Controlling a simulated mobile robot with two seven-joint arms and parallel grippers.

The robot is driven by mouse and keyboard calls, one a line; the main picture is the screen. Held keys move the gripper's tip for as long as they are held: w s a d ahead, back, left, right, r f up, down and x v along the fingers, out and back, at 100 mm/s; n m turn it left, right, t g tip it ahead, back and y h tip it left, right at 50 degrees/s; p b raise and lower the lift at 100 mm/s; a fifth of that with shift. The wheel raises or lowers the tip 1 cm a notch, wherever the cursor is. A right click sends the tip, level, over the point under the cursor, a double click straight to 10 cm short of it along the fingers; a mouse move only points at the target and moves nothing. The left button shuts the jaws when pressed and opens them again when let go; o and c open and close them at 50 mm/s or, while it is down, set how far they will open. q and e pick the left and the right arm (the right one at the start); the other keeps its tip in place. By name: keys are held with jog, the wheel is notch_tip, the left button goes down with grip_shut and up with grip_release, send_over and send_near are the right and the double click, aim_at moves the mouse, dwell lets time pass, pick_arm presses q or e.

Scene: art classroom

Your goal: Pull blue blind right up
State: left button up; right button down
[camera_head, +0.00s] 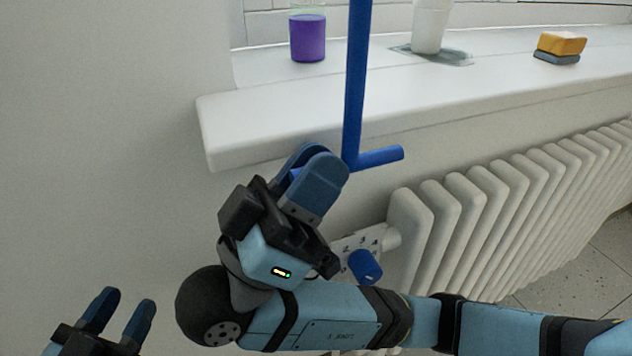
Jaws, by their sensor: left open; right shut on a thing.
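A blue blind pull (355,85) hangs down in front of the white window sill. It is a straight blue rod with a crossbar handle at its lower end. The handle's right end (382,157) sticks out free. My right gripper (322,165) is shut on the handle's left part, which its fingers mostly hide. My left gripper (126,308) is open and empty at the lower left, well away from the handle. The blind itself is out of view above.
On the sill (270,120) stand a purple jar (307,38), a white cup (431,25) and a yellow sponge (561,43). A white radiator (500,205) with a blue valve knob (364,266) is below. The wall at left is bare.

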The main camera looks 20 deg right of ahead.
jog(key=c, duration=1.1)
grip_release()
